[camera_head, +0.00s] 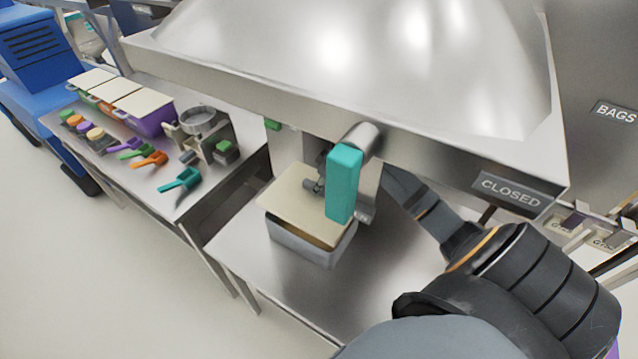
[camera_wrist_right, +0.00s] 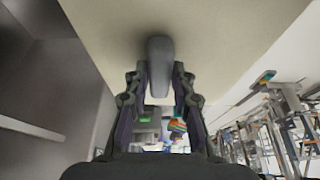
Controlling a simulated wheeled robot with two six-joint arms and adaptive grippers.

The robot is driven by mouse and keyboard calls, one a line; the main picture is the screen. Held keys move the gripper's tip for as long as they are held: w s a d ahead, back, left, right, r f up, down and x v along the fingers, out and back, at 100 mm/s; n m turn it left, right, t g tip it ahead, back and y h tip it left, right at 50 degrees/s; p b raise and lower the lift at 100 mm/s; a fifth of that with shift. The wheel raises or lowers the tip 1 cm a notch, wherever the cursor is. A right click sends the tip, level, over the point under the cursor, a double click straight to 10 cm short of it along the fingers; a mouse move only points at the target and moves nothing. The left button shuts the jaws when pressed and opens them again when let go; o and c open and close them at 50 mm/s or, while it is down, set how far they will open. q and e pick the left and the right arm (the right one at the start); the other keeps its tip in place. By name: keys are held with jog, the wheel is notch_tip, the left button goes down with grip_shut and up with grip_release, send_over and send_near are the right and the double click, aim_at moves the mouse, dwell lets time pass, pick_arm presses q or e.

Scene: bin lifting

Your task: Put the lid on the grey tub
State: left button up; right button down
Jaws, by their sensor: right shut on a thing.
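The beige lid (camera_head: 290,203) is over the grey tub (camera_head: 298,245) in the head view. It looks slightly offset to the upper left, with a brownish strip showing between its front edge and the tub's rim. Whether it touches the rim is unclear. My right gripper (camera_head: 317,186) is at the top of the lid, partly hidden by a teal block. In the right wrist view, my right gripper (camera_wrist_right: 160,75) is shut on the lid's grey handle (camera_wrist_right: 159,55), with the lid's beige surface (camera_wrist_right: 225,35) filling the upper picture. My left gripper is not in view.
The teal block (camera_head: 344,184) hangs from a metal spout under the large steel hopper (camera_head: 330,60), close over the tub. The steel table (camera_head: 262,280) is clear in front. A left side table holds lidded bins (camera_head: 150,118), coloured scoops (camera_head: 180,181) and a scale (camera_head: 205,125).

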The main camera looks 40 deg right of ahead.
aim_at(320, 196)
jog(key=shift+f+b, duration=0.4)
jog(key=shift+f, duration=0.2)
jog(key=f+b, duration=0.3)
jog(key=shift+w+f, duration=0.1)
jog(key=shift+w, duration=0.1)
jog(key=shift+w+f, duration=0.1)
jog(key=shift+f, duration=0.4)
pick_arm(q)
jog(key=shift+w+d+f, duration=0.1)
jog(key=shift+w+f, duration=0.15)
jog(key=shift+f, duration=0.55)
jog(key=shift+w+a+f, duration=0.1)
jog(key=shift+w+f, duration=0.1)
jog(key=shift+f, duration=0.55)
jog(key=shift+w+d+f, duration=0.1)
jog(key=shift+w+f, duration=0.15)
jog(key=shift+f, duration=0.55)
pick_arm(e)
jog(key=shift+f, duration=0.1)
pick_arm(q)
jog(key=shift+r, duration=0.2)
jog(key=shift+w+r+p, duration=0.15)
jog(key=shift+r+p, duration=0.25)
pick_arm(e)
jog(key=shift+s, duration=0.2)
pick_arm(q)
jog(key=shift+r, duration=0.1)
